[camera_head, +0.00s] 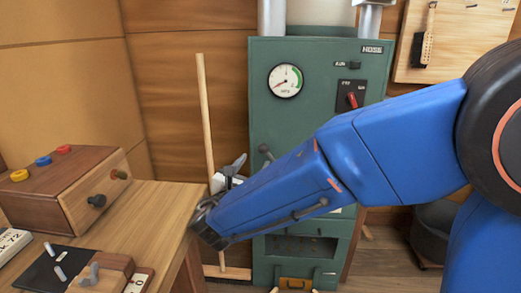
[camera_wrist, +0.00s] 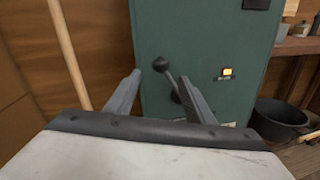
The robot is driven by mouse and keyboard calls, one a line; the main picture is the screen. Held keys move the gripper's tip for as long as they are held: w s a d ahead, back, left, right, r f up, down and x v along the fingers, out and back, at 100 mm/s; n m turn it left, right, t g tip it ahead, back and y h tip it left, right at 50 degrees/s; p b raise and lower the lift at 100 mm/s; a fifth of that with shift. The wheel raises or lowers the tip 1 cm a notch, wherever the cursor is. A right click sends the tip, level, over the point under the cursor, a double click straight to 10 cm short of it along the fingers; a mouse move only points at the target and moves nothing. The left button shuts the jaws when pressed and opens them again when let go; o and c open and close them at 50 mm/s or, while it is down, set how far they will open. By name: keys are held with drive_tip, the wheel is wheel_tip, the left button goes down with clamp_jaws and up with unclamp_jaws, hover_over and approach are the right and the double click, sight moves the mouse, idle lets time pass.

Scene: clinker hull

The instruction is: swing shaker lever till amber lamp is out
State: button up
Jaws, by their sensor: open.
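The shaker lever (camera_wrist: 169,78) is a dark rod with a round knob, on the front of the green cabinet (camera_wrist: 195,40). In the head view its knob (camera_head: 264,148) shows just above my arm. The lever tilts up and to the left from its pivot in the wrist view. The amber lamp (camera_wrist: 227,72) glows to the right of the lever; my arm hides it in the head view. My gripper (camera_wrist: 161,77) is open and empty, with the lever appearing between its fingers in the picture. Contact with the lever cannot be told. It also shows in the head view (camera_head: 232,172).
A wooden pole (camera_head: 206,140) stands left of the cabinet. A workbench (camera_head: 150,220) with a wooden box (camera_head: 65,185) is at the left. A dark bucket (camera_wrist: 280,120) stands right of the cabinet. The cabinet carries a gauge (camera_head: 285,80) and a red switch (camera_head: 352,99).

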sight(262, 151)
drive_tip(key=x, duration=1.1)
drive_tip(key=shift+d, duration=0.15)
clamp_jaws()
